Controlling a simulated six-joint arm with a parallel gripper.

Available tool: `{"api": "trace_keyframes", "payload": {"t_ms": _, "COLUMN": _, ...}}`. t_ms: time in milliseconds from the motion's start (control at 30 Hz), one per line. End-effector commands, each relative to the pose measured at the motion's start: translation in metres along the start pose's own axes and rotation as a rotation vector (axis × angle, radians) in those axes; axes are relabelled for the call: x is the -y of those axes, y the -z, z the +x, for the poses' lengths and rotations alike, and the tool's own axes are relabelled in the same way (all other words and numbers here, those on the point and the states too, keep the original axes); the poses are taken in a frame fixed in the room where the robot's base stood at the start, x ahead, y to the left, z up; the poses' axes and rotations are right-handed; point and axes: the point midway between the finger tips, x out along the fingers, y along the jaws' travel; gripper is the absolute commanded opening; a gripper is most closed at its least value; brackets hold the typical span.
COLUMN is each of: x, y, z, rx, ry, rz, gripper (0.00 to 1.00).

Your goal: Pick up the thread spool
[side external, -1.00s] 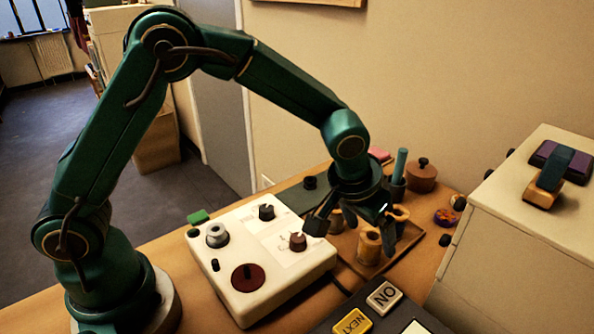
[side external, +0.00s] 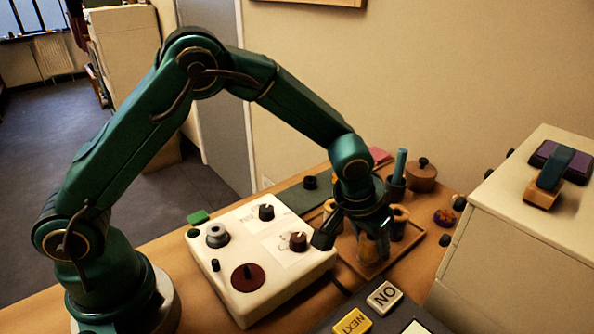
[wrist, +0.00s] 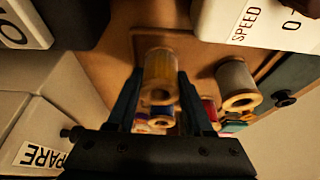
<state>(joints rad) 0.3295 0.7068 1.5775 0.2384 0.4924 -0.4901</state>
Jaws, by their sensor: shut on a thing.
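A yellow thread spool (wrist: 160,68) with pale wooden ends stands between the two dark fingers of my gripper (wrist: 160,92) in the wrist view. My gripper is shut on it. In the side view my gripper (side external: 374,246) points down over the wooden tray (side external: 408,246), and the spool (side external: 367,250) is mostly hidden by the fingers. I cannot tell whether the spool touches the tray or is raised.
A white control box (side external: 262,252) with knobs stands left of the tray. A panel with ON and NEXT keys (side external: 372,308) is in front. A pale cabinet (side external: 520,250) stands at the right. A round wooden pot (side external: 421,176) and a teal stick in a holder (side external: 399,168) are behind.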

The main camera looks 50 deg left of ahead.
Motion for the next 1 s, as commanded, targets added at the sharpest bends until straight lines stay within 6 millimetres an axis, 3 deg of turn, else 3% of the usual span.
{"api": "trace_keyframes", "payload": {"t_ms": 267, "x": 0.000, "y": 0.003, "z": -0.006, "rx": -0.002, "ry": 0.000, "rz": -0.001, "gripper": 0.00}}
{"api": "trace_keyframes", "payload": {"t_ms": 500, "x": 0.000, "y": 0.018, "z": -0.039, "rx": -0.009, "ry": -0.001, "rz": -0.002, "gripper": 0.00}}
{"api": "trace_keyframes", "payload": {"t_ms": 800, "x": 0.066, "y": 0.019, "z": -0.079, "rx": -0.005, "ry": 0.005, "rz": -0.011, "gripper": 0.00}}
{"api": "trace_keyframes", "payload": {"t_ms": 1000, "x": 0.098, "y": 0.020, "z": -0.100, "rx": -0.004, "ry": 0.004, "rz": -0.007, "gripper": 0.00}}
